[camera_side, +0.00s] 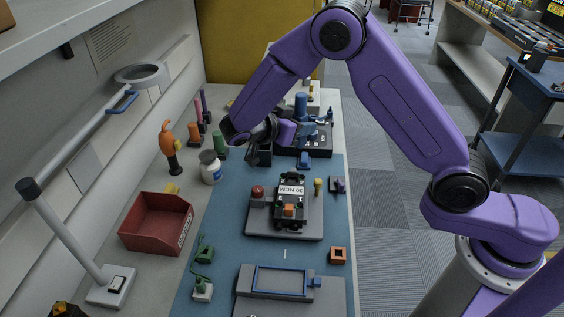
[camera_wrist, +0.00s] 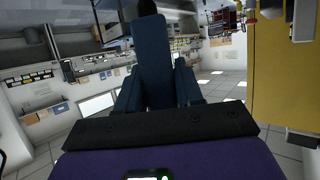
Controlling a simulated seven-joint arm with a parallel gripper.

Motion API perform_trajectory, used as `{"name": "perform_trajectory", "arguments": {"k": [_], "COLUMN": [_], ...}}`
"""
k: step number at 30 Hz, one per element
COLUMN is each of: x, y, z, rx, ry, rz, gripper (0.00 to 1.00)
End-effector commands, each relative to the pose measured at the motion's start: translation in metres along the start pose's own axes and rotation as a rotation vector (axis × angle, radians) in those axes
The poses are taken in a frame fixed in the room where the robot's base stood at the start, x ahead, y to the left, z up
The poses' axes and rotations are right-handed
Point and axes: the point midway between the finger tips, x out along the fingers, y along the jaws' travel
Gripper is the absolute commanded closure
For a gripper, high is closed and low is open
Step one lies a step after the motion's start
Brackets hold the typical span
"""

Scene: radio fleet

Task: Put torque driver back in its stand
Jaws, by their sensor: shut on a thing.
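My gripper (camera_side: 297,128) is level above the far part of the bench and points right in the side view. It is shut on a blue-handled tool, which I take to be the torque driver (camera_side: 301,104). The handle stands about upright above the fingers. In the wrist view the driver (camera_wrist: 154,60) shows as a long dark blue body with a dark end, between the two fingers (camera_wrist: 158,92). A low black base (camera_side: 318,146) lies just below and right of my gripper and may be the stand. Whether the driver touches it is hidden.
A device marked 39 NCM (camera_side: 290,190) sits on a grey plate on the blue mat. A grey tray (camera_side: 245,300) is at the front.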

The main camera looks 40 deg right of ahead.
Motion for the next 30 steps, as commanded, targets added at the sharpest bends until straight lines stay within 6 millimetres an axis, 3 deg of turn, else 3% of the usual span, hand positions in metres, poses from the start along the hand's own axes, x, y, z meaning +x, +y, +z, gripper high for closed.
{"name": "perform_trajectory", "arguments": {"k": [9, 15, 20, 30], "x": [0.016, 0.014, 0.013, 0.032], "y": [-0.095, -0.132, -0.143, -0.145], "z": [-0.002, 0.001, 0.005, 0.054], "rx": [-0.159, -0.237, -0.263, -0.268], "ry": [0.000, 0.000, 0.001, 0.000], "rz": [-0.387, -0.572, -0.633, -0.644], "gripper": [1.00, 1.00, 1.00, 1.00]}}
